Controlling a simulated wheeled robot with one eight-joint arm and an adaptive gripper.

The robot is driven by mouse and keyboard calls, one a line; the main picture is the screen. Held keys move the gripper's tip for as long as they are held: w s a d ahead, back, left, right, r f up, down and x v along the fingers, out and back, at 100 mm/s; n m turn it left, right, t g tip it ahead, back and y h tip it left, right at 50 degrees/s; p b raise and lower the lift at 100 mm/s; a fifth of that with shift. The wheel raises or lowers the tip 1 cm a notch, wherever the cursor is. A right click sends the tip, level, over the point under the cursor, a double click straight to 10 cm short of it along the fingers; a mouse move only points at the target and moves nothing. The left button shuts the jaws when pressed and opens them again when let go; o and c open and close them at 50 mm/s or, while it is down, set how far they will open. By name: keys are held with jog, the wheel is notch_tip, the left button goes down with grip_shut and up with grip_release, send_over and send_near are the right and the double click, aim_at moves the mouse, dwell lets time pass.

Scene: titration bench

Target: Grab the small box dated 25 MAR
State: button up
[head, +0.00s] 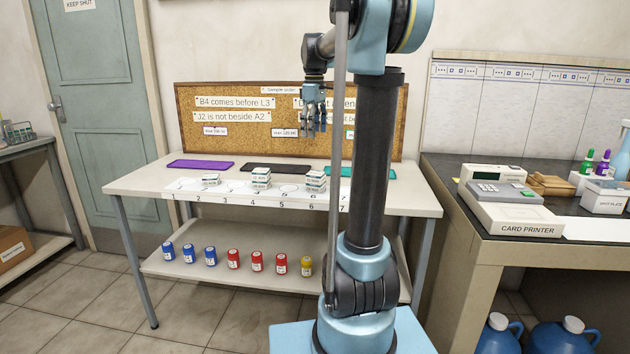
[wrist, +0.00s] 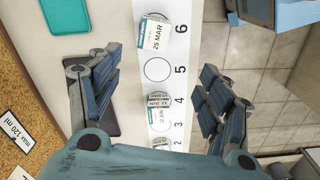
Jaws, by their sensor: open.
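The small white box dated 25 MAR (wrist: 155,36) lies at spot 6 in the wrist view, its label facing up. In the head view the stack of small boxes at spot 6 (head: 316,182) stands on the white bench; its dates are too small to read there. My gripper (head: 313,120) hangs above the bench. In the wrist view its two fingers are wide apart with nothing between them near the camera (wrist: 158,78). The box lies beyond the fingertips toward the top of that picture, apart from them.
Another box reading 12 JUN (wrist: 158,117) is at spot 4, and a further box (wrist: 160,143) is at spot 2. Spot 5 (wrist: 157,69) is empty. A corkboard (head: 240,125) stands behind. Purple (head: 200,164) and teal (wrist: 66,15) mats lie at the back.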

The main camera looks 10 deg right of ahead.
send_over(316, 173)
jog(key=f, duration=1.1)
jog(key=shift+a+f, duration=0.4)
jog(key=shift+w+d+f, duration=0.1)
jog(key=shift+d+f, duration=0.15)
jog(key=shift+f, duration=1.1)
jog(key=shift+d+f, duration=0.2)
jog(key=shift+f, duration=1.1)
jog(key=c, duration=1.1)
